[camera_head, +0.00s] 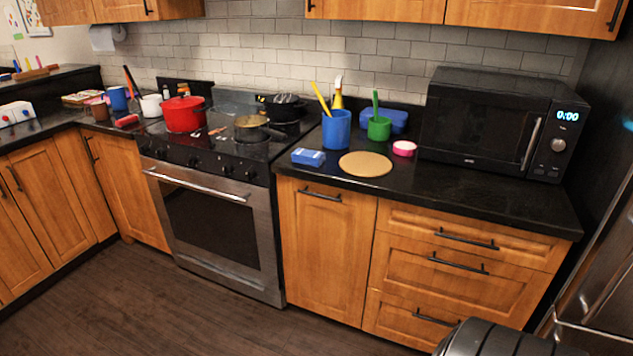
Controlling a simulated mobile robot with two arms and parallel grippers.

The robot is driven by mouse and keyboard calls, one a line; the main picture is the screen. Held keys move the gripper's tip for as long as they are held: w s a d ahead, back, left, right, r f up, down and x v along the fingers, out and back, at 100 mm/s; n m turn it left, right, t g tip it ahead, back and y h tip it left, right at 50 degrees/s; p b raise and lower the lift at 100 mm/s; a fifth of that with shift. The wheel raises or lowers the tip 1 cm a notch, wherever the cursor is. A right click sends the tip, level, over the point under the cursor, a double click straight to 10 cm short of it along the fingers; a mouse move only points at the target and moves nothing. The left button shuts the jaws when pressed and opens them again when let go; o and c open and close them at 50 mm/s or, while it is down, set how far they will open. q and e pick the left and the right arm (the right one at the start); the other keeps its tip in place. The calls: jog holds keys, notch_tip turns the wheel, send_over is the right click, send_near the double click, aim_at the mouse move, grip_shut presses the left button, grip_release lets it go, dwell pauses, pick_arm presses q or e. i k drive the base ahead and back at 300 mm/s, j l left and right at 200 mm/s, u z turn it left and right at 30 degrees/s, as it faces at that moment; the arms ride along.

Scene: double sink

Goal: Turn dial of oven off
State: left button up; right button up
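The oven (212,225) stands left of the middle, with a steel front and a dark window. Its door is shut, with a long bar handle (197,185) across the top. Several small dark dials (193,162) sit in a row on the black control strip (207,165) above the handle. They are too small to tell which way each is turned. Neither of my grippers is in view.
On the stovetop are a red pot (184,114), a pan (251,128) and a black pot (284,107). A microwave (490,125) stands on the right counter. The floor (150,310) before the oven is clear. A dark rounded object (490,340) is at the bottom right.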

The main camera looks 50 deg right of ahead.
aim_at(192, 160)
jog(key=i+z, duration=0.25)
jog(key=z, duration=0.25)
jog(key=i+j+z, duration=0.15)
jog(key=z, duration=0.3)
jog(key=i+j+z, duration=0.3)
jog(key=z, duration=0.2)
jog(key=i+j+z, duration=0.2)
jog(key=z, duration=0.25)
jog(key=j, duration=0.1)
